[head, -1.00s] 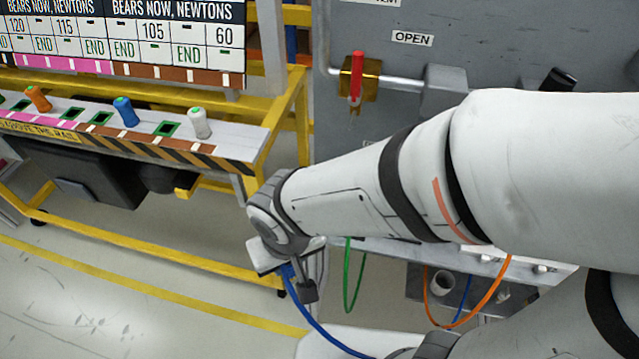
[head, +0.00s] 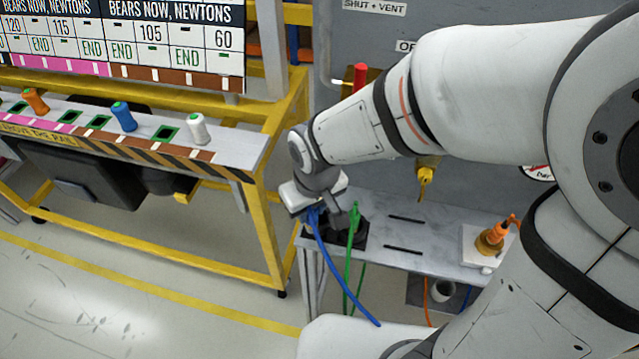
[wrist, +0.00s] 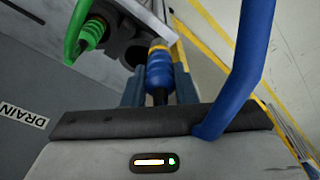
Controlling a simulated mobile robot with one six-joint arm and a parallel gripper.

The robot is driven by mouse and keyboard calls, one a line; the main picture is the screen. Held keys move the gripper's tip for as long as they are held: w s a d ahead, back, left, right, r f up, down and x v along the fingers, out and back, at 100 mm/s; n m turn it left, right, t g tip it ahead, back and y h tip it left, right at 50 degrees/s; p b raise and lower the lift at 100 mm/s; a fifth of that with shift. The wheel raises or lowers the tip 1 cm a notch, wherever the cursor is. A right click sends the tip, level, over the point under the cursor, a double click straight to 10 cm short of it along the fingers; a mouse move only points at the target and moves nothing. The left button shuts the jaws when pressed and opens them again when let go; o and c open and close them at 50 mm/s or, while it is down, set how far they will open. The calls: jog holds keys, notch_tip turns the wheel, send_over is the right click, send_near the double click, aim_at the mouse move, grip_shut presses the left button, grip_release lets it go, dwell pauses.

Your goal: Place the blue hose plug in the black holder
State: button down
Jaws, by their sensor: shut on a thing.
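My gripper (wrist: 158,82) is shut on the blue hose plug (wrist: 160,70) in the wrist view, one finger on each side of it. The blue hose (wrist: 245,70) loops past on the right. The black holder (wrist: 126,36) lies just beyond the plug. It has a dark round opening, and a green plug (wrist: 92,33) stands beside that opening. I cannot tell whether the blue plug touches the holder. In the head view my gripper (head: 326,208) is over the left end of the bench, at the black holder (head: 350,232), and partly hides it. The blue hose (head: 340,260) hangs down from it.
The grey bench (head: 420,225) has two dark slots and an orange plug (head: 492,238) at its right. A yellow nozzle (head: 426,172) hangs behind. The yellow-framed rack (head: 270,230) with coloured handles stands close at left. A green hose (head: 351,265) hangs beside the blue one.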

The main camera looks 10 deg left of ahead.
jog(key=w+f, duration=0.1)
jog(key=f, duration=0.1)
jog(key=w+f, duration=0.4)
jog(key=shift+d+f+p, duration=0.2)
jog(key=shift+f+p, duration=0.05)
jog(key=shift+p, duration=0.1)
jog(key=shift+w+f, duration=0.2)
jog(key=shift+f, duration=0.05)
jog(key=shift+f, duration=0.1)
jog(key=shift+f, duration=0.15)
jog(key=c, duration=1.2)
grip_release()
jog(key=shift+o, duration=0.2)
